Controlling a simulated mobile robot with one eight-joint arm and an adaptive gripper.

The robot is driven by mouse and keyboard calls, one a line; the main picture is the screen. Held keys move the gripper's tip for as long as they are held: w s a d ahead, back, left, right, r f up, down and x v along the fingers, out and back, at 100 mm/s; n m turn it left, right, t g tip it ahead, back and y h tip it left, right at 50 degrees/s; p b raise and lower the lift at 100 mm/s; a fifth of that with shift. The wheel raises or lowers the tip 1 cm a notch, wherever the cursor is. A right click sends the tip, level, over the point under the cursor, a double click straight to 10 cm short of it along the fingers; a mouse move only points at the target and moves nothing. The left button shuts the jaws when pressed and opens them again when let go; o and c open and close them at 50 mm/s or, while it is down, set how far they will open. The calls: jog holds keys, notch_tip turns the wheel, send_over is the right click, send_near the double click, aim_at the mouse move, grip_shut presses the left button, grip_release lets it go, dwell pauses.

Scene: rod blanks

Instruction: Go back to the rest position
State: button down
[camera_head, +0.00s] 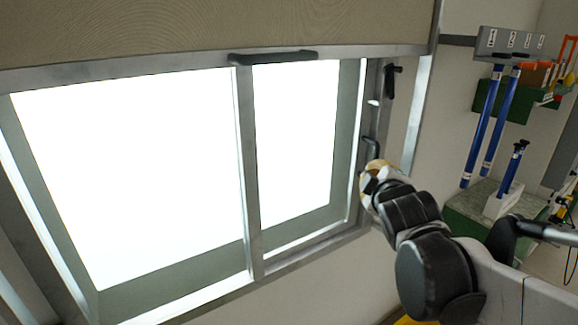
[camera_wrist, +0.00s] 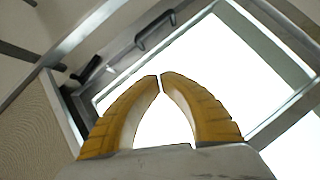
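My gripper (camera_wrist: 160,76) shows in the wrist view with its two yellow curved fingers, their tips almost touching and nothing seen between them. In the head view my gripper (camera_head: 374,170) is at the right side of the window frame, close to a dark window handle (camera_head: 371,147). I cannot tell from the head view whether they touch. In the wrist view the handle (camera_wrist: 155,30) stands beyond the fingertips, apart from them. Several blue rods are on the right in the head view: two hang (camera_head: 482,125) from a grey numbered rack (camera_head: 510,41), and one (camera_head: 511,170) stands in a white block (camera_head: 502,203).
The bright window (camera_head: 140,170) with metal frame fills the left and middle. A dark latch (camera_head: 391,80) and a top handle (camera_head: 273,57) stick out from it. A green shelf box (camera_head: 515,102) and a green-topped stand (camera_head: 470,215) are at the right.

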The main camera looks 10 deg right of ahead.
jog(key=s+a+f+m+g+y+b, duration=0.1)
jog(key=s+a+f+m+g+b, duration=0.1)
jog(key=s+f+b, duration=0.4)
jog(key=s+a+f+m+g+y+b, duration=0.1)
jog(key=s+a+f+m+g+b, duration=0.2)
jog(key=f, duration=1.4)
jog(key=s+a+f+m+g+y+b, duration=0.2)
jog(key=s+a+f+m+b, duration=0.2)
jog(key=s+a+f+b, duration=0.3)
jog(key=s+f+b, duration=0.3)
jog(key=f, duration=0.2)
jog(key=shift+s+a+m+g+b, duration=0.3)
jog(key=shift+s+a+b, duration=0.05)
jog(key=shift+s, duration=0.05)
